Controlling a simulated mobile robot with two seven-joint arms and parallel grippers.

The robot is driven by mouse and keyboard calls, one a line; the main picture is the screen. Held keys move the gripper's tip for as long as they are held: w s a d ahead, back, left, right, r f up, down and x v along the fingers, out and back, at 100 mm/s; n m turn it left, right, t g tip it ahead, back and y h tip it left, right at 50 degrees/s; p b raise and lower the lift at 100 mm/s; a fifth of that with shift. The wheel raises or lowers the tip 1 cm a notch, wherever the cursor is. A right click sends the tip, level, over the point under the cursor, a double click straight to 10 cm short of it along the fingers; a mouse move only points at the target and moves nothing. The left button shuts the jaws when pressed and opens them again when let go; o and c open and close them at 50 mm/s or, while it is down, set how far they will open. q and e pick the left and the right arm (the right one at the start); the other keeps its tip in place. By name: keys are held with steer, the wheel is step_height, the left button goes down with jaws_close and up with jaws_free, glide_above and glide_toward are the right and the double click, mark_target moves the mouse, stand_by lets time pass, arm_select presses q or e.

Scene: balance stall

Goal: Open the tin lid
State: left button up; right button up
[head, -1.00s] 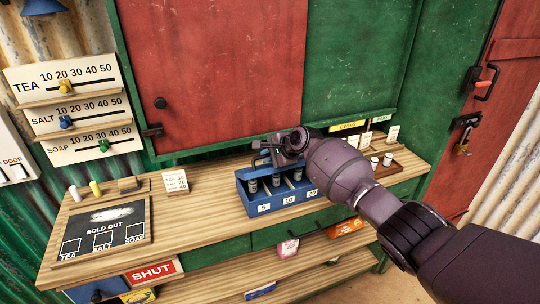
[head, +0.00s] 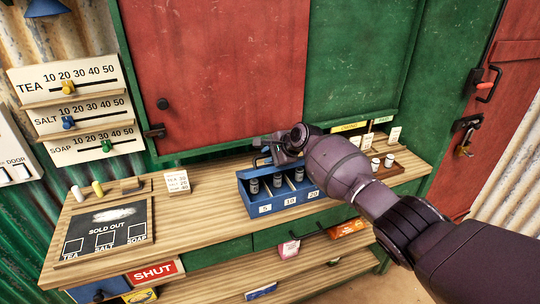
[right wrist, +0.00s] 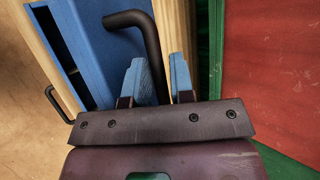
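The blue tin (head: 284,205) stands on the counter in the head view. Its compartments, labelled 5, 10 and 20, show from above with small dark cylinders in them. My right gripper (head: 273,150) is at the back of the tin, above its rear edge. A blue panel (right wrist: 100,45) is beside the handle; I cannot make out the lid's outline in the head view. My left gripper is not in view.
The red and green shutters (head: 225,70) rise close behind.

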steer(key=shift+s+d+r, duration=0.25)
steer(key=shift+d+r, duration=0.05)
steer(key=shift+r, duration=0.05)
steer(key=v, duration=0.9)
steer(key=shift+s+d+r+p, duration=0.25)
steer(key=shift+p, duration=0.15)
